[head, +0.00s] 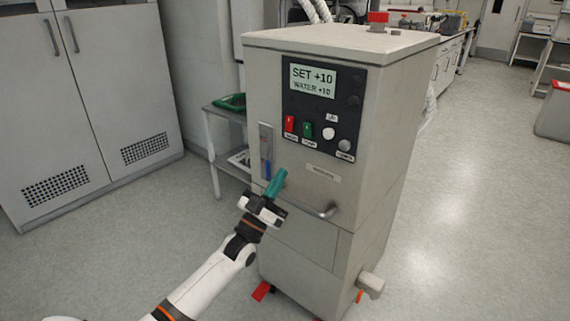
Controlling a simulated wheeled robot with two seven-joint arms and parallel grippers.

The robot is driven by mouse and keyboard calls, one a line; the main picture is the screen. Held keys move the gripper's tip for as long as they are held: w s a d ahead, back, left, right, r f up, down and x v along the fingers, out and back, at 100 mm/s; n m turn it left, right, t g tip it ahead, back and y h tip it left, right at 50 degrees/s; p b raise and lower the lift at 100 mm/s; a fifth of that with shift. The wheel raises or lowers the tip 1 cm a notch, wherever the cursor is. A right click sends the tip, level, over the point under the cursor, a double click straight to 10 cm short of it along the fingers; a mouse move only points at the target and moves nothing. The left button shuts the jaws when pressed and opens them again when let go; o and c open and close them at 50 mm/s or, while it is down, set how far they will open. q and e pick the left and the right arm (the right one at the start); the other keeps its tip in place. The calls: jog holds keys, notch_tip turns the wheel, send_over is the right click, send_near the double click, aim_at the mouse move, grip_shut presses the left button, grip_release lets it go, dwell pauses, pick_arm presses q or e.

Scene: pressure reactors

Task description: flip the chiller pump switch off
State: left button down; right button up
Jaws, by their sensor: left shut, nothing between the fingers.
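The chiller (290,226) is a tall grey cabinet in the middle of the head view. Its dark front panel (350,118) carries a display (313,81) reading SET +10 and WATER +10. Below the display are a red rocker switch (290,124) and, right of it, a green one (307,129). The small label under the green switch appears to read PUMP; which way it is tipped is too small to tell. My left gripper (277,178), with teal fingers, is shut and empty, in front of the chiller below and left of the switches. My right gripper is not in view.
A white round button (328,134) and a grey knob (344,145) sit right of the switches. A bar handle (327,210) sticks out lower on the front. A side table (214,148) stands left, behind the chiller.

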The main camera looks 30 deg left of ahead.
pick_arm(q)
jog(key=shift+s+f, duration=0.8)
jog(key=shift+f, duration=0.35)
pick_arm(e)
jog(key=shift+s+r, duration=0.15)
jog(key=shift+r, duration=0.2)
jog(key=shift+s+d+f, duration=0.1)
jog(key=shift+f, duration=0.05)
